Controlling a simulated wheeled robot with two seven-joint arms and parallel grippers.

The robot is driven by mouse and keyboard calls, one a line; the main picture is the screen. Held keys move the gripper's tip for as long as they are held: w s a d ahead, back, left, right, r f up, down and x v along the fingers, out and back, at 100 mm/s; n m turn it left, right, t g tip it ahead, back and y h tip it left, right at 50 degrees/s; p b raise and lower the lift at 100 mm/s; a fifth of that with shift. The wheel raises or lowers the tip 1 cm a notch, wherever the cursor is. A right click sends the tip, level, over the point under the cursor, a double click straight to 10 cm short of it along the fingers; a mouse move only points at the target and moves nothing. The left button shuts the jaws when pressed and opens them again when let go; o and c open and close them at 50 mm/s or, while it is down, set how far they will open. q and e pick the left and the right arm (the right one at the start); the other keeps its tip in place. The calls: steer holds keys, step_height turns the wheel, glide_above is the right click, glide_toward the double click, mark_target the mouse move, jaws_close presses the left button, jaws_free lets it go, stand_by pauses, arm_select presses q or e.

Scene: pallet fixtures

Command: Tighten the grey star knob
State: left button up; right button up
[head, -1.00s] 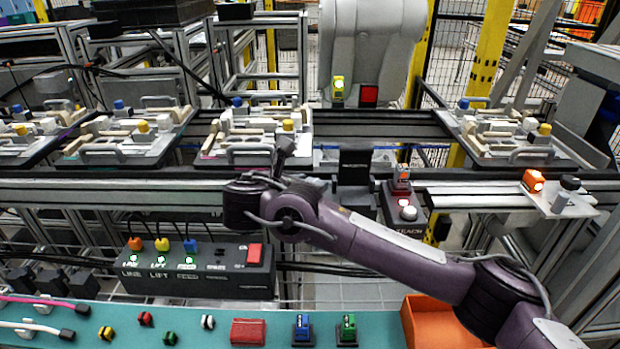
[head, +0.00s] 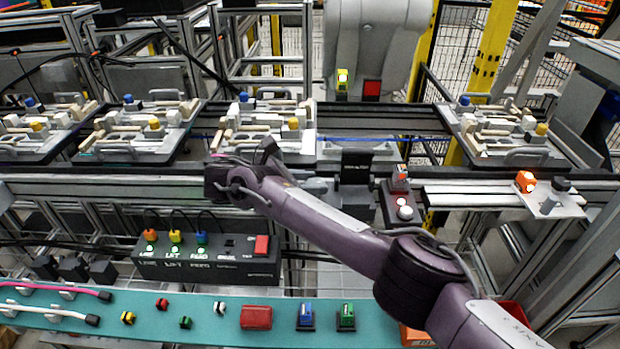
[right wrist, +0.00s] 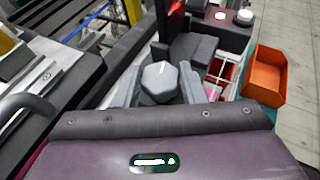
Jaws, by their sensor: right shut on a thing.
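The grey star knob (right wrist: 160,82) is in the middle of the right wrist view, with a thin pale line on its top face. My right gripper (right wrist: 160,90) is shut on it, with one grey finger on each side. In the head view my right arm reaches in from the lower right to the conveyor's front rail, and its hand is mostly hidden behind its own wrist. The knob cannot be made out clearly there. My left gripper is not in view.
Pallets with fixtures (head: 262,157) stand along the conveyor. A black block (right wrist: 200,55) is just beyond the knob. A red-and-white button box (head: 402,212) is to its right. A switch console (head: 205,268) and a teal bench (head: 275,340) lie in front. An orange bin (right wrist: 265,77) is at the right.

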steer(key=shift+f, duration=0.1)
stand_by(0.3)
steer(key=o, duration=0.7)
